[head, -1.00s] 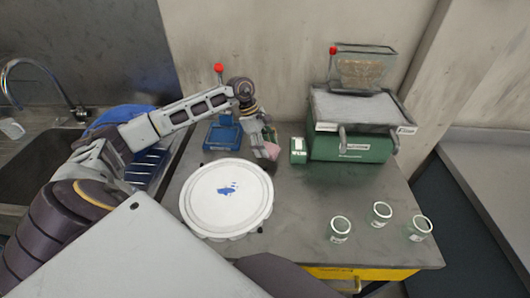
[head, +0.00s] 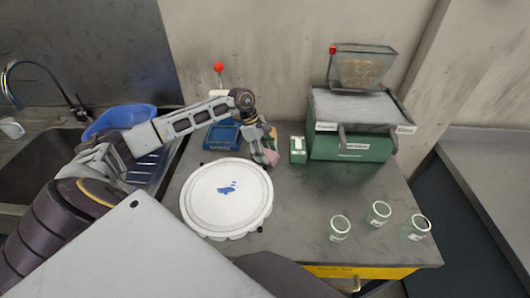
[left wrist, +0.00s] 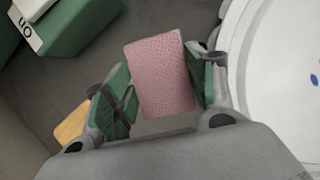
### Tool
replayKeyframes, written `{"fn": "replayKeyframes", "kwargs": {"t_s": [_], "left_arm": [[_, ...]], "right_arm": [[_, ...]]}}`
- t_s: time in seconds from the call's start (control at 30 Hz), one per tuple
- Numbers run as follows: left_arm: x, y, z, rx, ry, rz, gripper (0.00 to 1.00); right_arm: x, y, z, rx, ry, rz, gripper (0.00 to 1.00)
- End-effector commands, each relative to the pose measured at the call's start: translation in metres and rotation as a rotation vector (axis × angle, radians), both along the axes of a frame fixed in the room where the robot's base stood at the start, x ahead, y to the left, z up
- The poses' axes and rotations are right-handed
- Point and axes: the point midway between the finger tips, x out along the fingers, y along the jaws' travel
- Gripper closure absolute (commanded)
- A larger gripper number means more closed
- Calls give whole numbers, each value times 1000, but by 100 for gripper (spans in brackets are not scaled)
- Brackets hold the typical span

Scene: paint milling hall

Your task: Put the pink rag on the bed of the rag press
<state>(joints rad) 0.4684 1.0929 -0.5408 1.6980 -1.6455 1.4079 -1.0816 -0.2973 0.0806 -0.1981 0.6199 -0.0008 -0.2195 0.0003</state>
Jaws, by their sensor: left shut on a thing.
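My left gripper (head: 264,151) is shut on the pink rag (head: 271,157), just behind and right of the round white lid. In the left wrist view the rag (left wrist: 160,78) stands between the two green-padded fingers of the gripper (left wrist: 163,88). A blue device with a red-knobbed lever (head: 222,137) stands behind the lid, partly hidden by my forearm. A green machine (head: 352,148) with a pale flat top and a raised clear cover stands at the back right. Its labels are too small to read, so I cannot tell which is the rag press. My right gripper is out of view.
The round white lid (head: 226,195) with a blue smear takes up the table's left. A small green box (head: 298,150) stands beside the green machine. Several glass jars (head: 379,213) stand at front right. The table middle (head: 297,205) is clear. A sink (head: 35,165) lies left.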

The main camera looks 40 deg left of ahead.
Motion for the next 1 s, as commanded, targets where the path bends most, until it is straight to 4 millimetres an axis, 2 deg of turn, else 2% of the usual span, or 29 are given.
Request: {"fn": "replayKeyframes", "kwargs": {"t_s": [0.07,0.1,0.17,0.43,0.7,1.0], "left_arm": [[0,0,-2,0,0,0,63],[0,0,-1,0,0,0,40],[0,0,-1,0,0,0,34],[0,0,-1,0,0,0,34],[0,0,3,0,0,0,34],[-2,15,35,2,-3,0,34]], "right_arm": [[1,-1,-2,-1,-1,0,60],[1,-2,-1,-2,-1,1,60],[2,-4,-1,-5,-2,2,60],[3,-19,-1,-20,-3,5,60],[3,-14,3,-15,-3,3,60],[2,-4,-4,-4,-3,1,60]]}}
